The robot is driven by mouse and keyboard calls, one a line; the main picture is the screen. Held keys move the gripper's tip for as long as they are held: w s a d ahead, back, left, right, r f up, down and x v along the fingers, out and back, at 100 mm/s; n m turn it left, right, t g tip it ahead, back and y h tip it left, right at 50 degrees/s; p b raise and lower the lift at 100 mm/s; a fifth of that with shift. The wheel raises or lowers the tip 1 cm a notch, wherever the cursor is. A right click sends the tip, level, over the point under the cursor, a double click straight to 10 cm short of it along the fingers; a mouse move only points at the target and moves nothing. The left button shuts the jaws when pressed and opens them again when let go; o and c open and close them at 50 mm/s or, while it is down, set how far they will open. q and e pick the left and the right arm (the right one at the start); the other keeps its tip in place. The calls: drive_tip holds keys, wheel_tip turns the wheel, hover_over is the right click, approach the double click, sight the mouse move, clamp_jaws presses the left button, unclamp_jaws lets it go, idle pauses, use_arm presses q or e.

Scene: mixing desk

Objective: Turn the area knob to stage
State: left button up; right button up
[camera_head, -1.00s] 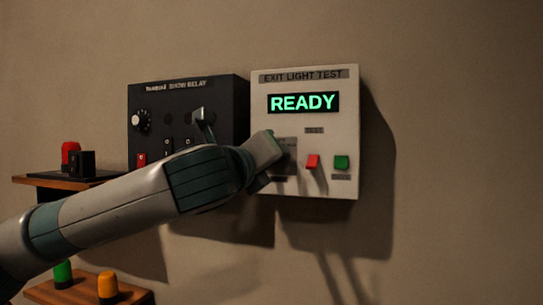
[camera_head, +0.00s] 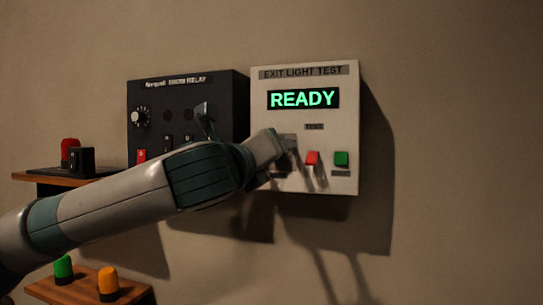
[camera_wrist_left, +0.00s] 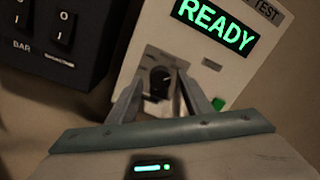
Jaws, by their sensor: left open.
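The white exit light test box (camera_head: 305,110) is on the wall, with a green "READY" display (camera_head: 304,99). The wrist view shows the display (camera_wrist_left: 217,24) and a dark round knob (camera_wrist_left: 160,77) on a grey plate below it. I cannot read the knob's label or where it points. My left gripper (camera_head: 285,152) is at the box's lower left and covers the knob in the head view. In the wrist view the left gripper (camera_wrist_left: 161,84) is open, with one finger on each side of the knob. Contact cannot be made out. My right gripper is not in view.
A red button (camera_head: 312,158) and a green button (camera_head: 341,159) sit right of my gripper. The dark show relay box (camera_head: 190,92), with a dial and switches, is to the left. Wooden shelves (camera_head: 140,296) hold coloured lamps at lower left. The wall at right is clear.

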use_arm(q)
drive_tip(key=b+v, duration=0.7)
drive_tip(key=v, duration=1)
drive_tip(key=shift+s, duration=0.2)
drive_tip(key=shift+f, duration=0.15)
